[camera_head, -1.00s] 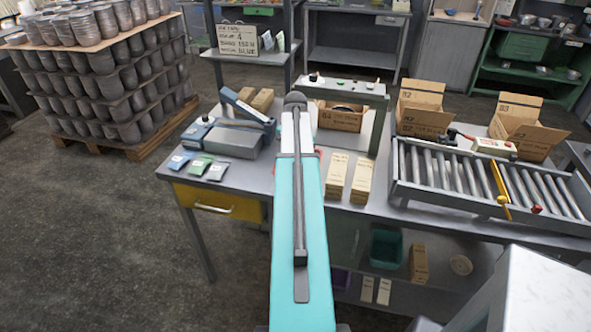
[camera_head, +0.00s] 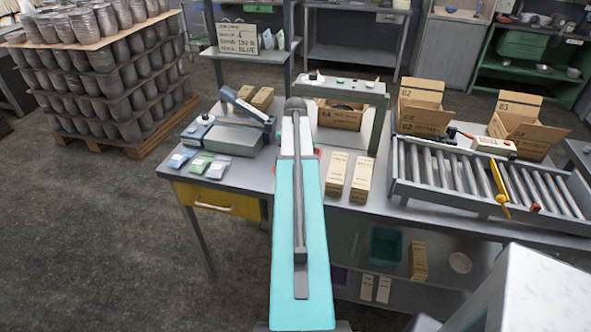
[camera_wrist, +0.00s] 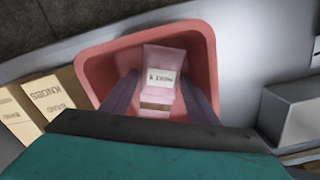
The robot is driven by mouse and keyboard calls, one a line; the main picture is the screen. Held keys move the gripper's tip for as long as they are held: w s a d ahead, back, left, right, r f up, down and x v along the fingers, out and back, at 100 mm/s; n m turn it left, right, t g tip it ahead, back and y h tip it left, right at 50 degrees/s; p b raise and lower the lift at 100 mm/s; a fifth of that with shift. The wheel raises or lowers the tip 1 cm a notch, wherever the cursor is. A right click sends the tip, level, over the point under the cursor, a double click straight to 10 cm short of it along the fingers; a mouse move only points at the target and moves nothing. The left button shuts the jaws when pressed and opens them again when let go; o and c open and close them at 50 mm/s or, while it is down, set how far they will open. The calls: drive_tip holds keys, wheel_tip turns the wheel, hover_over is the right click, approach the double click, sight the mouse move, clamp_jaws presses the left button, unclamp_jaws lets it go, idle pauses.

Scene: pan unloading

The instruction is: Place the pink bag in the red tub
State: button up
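The red tub (camera_wrist: 92,72) fills the middle of the wrist view, seen from above. In the head view only slivers of its rim (camera_head: 318,153) show beside my arm. The pink bag (camera_wrist: 165,56), with a white label, is inside the tub's outline in the wrist view, its upper part near the far wall. My gripper (camera_wrist: 159,80) is over the tub with its two fingers spread on either side of the bag. The fingers look open, with a small gap at the left one. In the head view my arm hides the bag and the fingers.
Blue, green and grey bags (camera_head: 201,164) lie at the bench's left edge. Tan cartons (camera_head: 336,175) stand right of the tub, near a roller conveyor (camera_head: 450,170). A grey frame (camera_head: 340,90) rises behind. A green tub (camera_head: 386,246) is on the shelf below.

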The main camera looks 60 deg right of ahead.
drive_tip(key=shift+r, duration=0.25)
wheel_tip(320, 180, up, 12)
drive_tip(key=b, duration=0.3)
idle(0.6)
drive_tip(key=shift+f, duration=0.1)
idle(0.7)
